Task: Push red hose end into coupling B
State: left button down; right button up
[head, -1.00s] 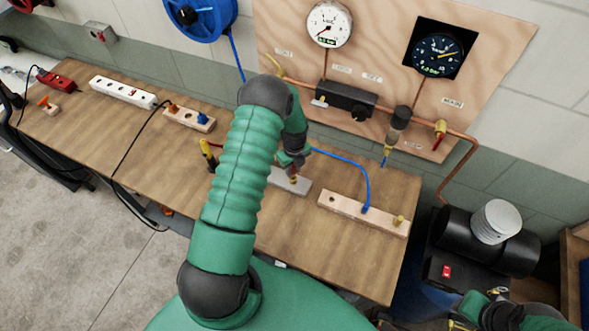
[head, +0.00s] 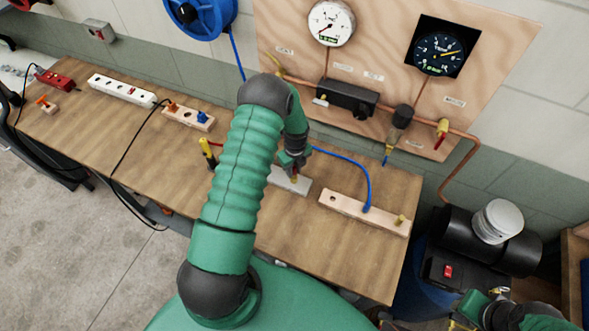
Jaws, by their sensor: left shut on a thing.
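My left gripper (head: 294,170) is shut on the red hose end (head: 295,176), just above the small grey block (head: 302,187) on the bench. Only a small bit of red shows under the fingers. The gripper hides the coupling on this block, and I cannot read which coupling is B. Whether the hose end is in the coupling or only above it cannot be told. My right gripper (head: 468,318) is at the bottom right edge, partly cut off, away from the bench.
A wooden block (head: 340,204) holds the blue hose (head: 367,180) and a brass fitting (head: 400,219). A yellow-and-black tool (head: 208,152) stands left of my arm. A gauge panel (head: 290,62) rises behind. The bench front (head: 330,265) is clear.

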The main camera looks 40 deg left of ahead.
pick_arm(q)
jog(key=shift+a+f, duration=0.1)
jog(key=shift+f, duration=0.25)
jog(key=shift+d+f+b, duration=0.15)
jog(key=shift+d+b, duration=0.1)
jog(key=shift+b, duration=0.15)
jog(key=shift+a+f+b, duration=0.1)
jog(key=shift+f+b, duration=0.2)
jog(key=shift+f, duration=0.1)
jog(key=shift+f, duration=0.25)
jog(key=c, duration=1.1)
grip_release()
jog(key=shift+r, duration=0.1)
